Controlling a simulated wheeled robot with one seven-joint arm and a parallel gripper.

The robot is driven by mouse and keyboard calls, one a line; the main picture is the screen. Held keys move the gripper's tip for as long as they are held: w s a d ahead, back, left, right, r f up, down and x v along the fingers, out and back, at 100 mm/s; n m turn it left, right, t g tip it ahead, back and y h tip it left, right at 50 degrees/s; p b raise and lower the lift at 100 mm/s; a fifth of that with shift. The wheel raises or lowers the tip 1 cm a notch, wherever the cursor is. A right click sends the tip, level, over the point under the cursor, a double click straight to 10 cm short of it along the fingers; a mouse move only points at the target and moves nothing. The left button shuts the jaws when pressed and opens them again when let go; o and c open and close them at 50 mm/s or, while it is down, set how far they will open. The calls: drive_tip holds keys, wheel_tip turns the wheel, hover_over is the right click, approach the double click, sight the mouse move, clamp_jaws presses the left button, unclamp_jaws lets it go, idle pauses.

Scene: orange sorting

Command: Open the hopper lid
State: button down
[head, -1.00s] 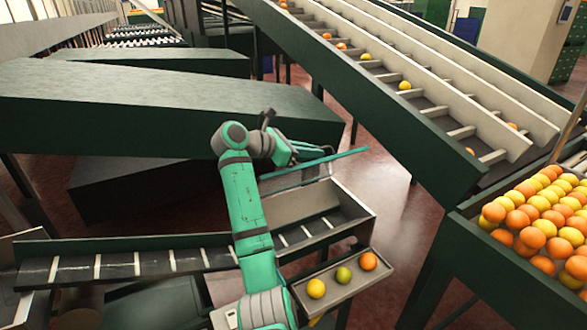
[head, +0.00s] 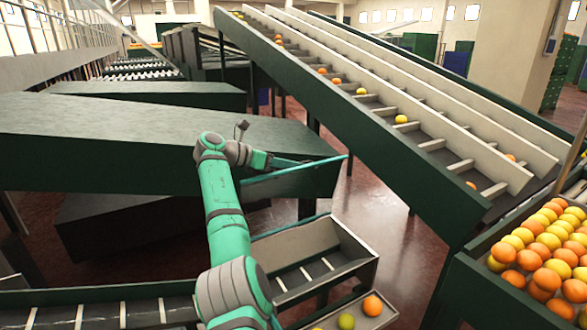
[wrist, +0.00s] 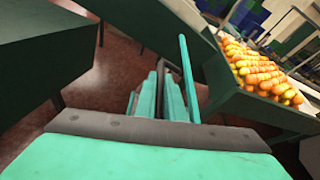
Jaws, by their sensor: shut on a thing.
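The hopper (head: 300,243) is a pale box at the lower middle of the head view, and its top is uncovered. A thin teal bar (head: 325,162), seemingly the edge of the hopper lid, slants above and behind it; the lid's face is not clearly seen. My gripper (head: 288,162) is at this bar, shut on it, apart from the hopper. In the wrist view my gripper's teal fingers (wrist: 160,90) are close together, with the teal bar (wrist: 186,65) along their right side. The exact contact is hidden.
A small tray (head: 385,316) with fruit sits by the hopper. A green bin (head: 450,300) heaped with oranges stands at right. A sloping conveyor (head: 400,170) carries fruit behind. A dark green machine body (head: 90,150) lies behind my arm. Red floor shows between.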

drive_tip(key=shift+w+a+f, duration=0.15)
drive_tip(key=shift+w, duration=0.05)
idle(0.4)
drive_tip(key=c, duration=1.8)
unclamp_jaws()
drive_tip(key=shift+c, duration=0.2)
drive_tip(key=v, duration=1)
drive_tip(key=shift+s+a, duration=0.2)
drive_tip(key=shift+a, duration=0.1)
